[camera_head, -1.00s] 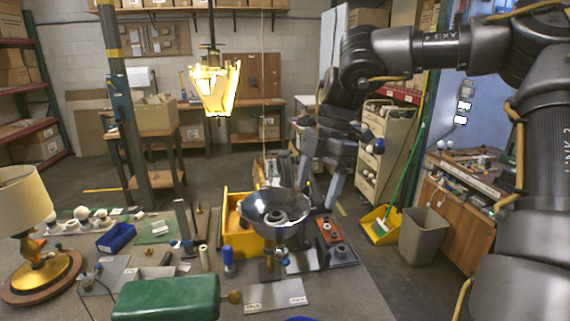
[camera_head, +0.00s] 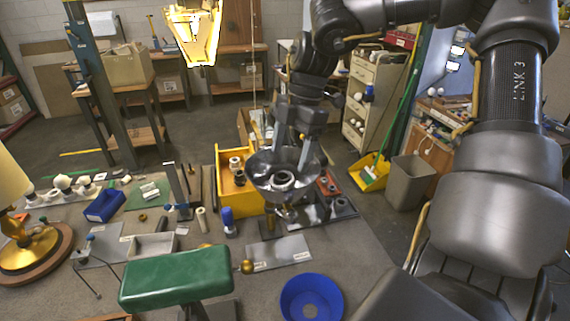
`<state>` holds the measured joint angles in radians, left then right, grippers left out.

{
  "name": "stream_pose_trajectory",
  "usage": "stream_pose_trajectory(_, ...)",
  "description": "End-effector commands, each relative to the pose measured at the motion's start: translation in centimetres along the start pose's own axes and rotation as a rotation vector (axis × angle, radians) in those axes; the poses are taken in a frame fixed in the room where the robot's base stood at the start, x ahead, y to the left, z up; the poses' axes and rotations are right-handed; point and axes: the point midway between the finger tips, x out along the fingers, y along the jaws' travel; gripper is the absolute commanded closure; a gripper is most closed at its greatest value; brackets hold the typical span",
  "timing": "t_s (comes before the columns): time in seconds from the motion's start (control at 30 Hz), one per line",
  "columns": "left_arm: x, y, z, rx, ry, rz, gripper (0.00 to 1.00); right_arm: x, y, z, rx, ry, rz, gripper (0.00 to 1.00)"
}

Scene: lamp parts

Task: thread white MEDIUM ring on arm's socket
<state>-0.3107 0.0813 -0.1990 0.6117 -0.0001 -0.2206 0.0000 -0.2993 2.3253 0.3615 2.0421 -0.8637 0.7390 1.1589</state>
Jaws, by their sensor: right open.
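A shiny metal bowl-shaped shade (camera_head: 262,183) stands open side up on the bench, with a pale grey ring-like part (camera_head: 282,181) at its centre. I cannot tell whether that part is a loose ring or the arm's socket. My right gripper (camera_head: 291,158) points down over the bowl with its two fingers spread apart, at the bowl's far side. I cannot see anything held between them. Pale ring-like parts (camera_head: 237,166) sit in the yellow bin (camera_head: 226,194); their sizes cannot be told. My left gripper is out of view.
A green padded block (camera_head: 175,279) and a blue bowl (camera_head: 311,298) are in front. Dark parts (camera_head: 338,205) lie right of the metal bowl. A grey bin (camera_head: 405,182) stands on the floor.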

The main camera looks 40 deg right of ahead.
Motion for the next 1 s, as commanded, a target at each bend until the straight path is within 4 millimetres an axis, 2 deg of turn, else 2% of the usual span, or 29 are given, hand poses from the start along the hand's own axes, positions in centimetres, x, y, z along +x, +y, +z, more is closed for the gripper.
stream_pose_trajectory(0.2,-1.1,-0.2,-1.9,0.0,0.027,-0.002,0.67,3.5,0.0,-0.1,-0.001,0.0,-0.005,0.26)
stream_pose_trajectory(0.33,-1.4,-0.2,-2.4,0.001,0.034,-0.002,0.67,4.9,0.1,-0.1,-0.002,0.0,-0.003,0.26)
stream_pose_trajectory(0.5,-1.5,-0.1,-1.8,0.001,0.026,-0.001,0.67,5.8,0.1,-0.2,-0.003,0.0,-0.001,0.26)
stream_pose_trajectory(0.77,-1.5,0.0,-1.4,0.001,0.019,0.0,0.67,5.9,0.1,-0.2,-0.003,0.0,0.0,0.26)
stream_pose_trajectory(1.0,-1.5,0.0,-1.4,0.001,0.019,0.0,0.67,5.9,0.1,-0.2,-0.003,0.0,0.0,0.58)
